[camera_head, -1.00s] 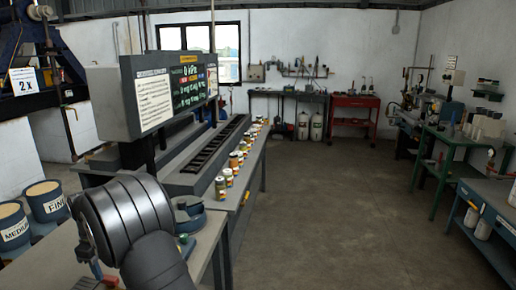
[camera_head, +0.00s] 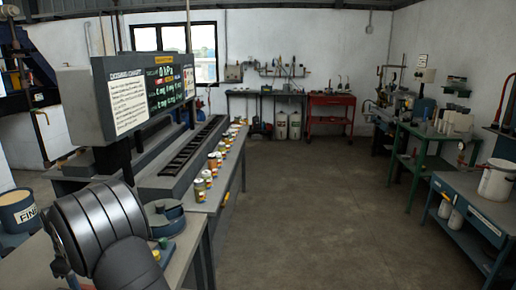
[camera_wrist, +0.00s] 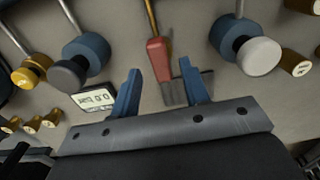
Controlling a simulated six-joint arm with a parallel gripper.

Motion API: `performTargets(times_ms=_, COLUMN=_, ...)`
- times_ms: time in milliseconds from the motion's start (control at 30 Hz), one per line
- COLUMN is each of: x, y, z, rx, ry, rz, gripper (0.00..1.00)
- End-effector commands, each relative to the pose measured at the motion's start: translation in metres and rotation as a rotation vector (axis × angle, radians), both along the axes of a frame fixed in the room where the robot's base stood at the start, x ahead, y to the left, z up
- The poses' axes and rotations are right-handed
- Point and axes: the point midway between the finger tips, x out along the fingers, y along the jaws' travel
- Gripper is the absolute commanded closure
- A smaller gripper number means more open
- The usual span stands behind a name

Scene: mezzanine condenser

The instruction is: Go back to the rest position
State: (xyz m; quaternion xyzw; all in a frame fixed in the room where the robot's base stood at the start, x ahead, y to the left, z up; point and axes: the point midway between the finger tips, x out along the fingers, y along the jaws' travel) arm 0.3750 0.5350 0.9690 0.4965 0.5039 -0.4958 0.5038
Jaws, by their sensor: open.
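In the wrist view my gripper (camera_wrist: 160,68) shows two blue fingers spread apart with nothing held between them. Behind the gap lies a tool with a red handle (camera_wrist: 157,55) and a dark flat end, on a grey-beige surface. I cannot tell how far the fingers are above it. In the head view my dark arm fills the lower left, and the gripper itself is hidden there.
In the wrist view, blue cylinders with dark (camera_wrist: 68,74) and pale (camera_wrist: 258,56) ends, brass-coloured pieces and a small display (camera_wrist: 93,100) surround the fingers. In the head view, jars (camera_head: 199,190) line a long bench; the floor (camera_head: 300,215) is clear.

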Motion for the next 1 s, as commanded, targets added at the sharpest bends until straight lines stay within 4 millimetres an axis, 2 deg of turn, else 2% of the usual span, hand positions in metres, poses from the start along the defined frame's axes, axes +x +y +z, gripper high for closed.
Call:
performTargets(times_ms=100, x=0.000, y=0.000, z=0.025, rx=0.003, ry=-0.002, rz=0.000, gripper=0.58)
performTargets(times_ms=767, x=0.000, y=0.000, z=0.156, rx=0.003, ry=-0.002, rz=0.001, gripper=0.58)
performTargets(times_ms=800, x=-0.001, y=-0.001, z=0.140, rx=-0.004, ry=0.003, rz=0.001, gripper=0.58)
performTargets(times_ms=1000, x=-0.001, y=-0.001, z=0.099, rx=-0.003, ry=0.002, rz=0.000, gripper=0.58)
